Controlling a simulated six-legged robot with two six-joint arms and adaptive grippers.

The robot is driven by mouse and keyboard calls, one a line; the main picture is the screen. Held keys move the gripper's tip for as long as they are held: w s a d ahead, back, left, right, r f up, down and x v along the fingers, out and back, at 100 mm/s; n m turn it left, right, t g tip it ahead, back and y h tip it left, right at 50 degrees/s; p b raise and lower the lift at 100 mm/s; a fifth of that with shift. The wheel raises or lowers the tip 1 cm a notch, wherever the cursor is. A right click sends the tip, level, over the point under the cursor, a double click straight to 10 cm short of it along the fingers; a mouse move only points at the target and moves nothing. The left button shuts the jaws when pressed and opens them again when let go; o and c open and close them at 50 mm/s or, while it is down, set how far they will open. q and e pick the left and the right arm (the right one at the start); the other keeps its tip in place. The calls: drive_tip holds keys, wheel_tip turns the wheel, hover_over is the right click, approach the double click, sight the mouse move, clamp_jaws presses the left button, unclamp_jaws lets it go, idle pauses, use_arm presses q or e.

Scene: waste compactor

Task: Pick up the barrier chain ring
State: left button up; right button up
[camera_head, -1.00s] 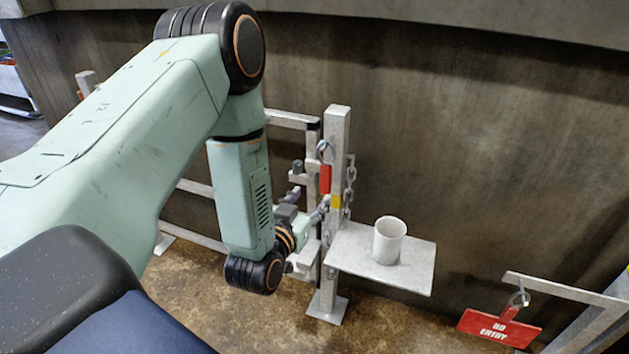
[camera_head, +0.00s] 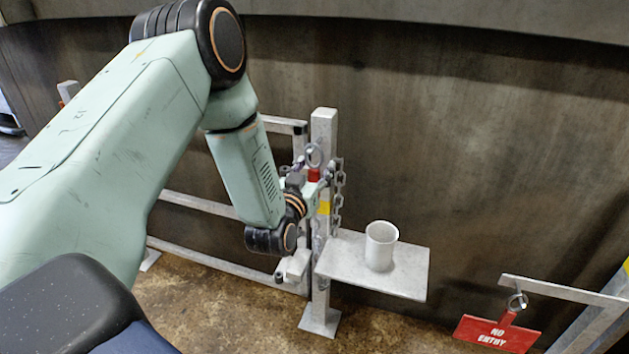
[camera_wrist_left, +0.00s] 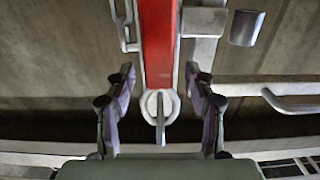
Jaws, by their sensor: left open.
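The barrier chain ring (camera_head: 314,155) is a grey metal ring at the upper part of the upright post (camera_head: 323,125), with a red tag (camera_head: 314,174) just below it. In the left wrist view the ring (camera_wrist_left: 153,104) is seen nearly centred, with the red tag (camera_wrist_left: 158,40) running up from it. My left gripper (camera_head: 322,182) is just below the ring, in front of the tag, and hides part of it. In the wrist view its open fingers (camera_wrist_left: 159,85) stand on either side of the ring, with a gap on both sides. My right gripper is not in view.
A chain (camera_head: 338,190) hangs beside the post. A small shelf (camera_head: 400,280) right of it holds a white cup (camera_head: 381,246). Rails (camera_head: 200,205) run left of the post. A red NO ENTRY sign (camera_head: 497,333) hangs from another ring (camera_head: 517,301) at lower right.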

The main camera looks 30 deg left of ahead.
use_arm(q)
drive_tip(key=shift+c, duration=0.4)
clamp_jaws()
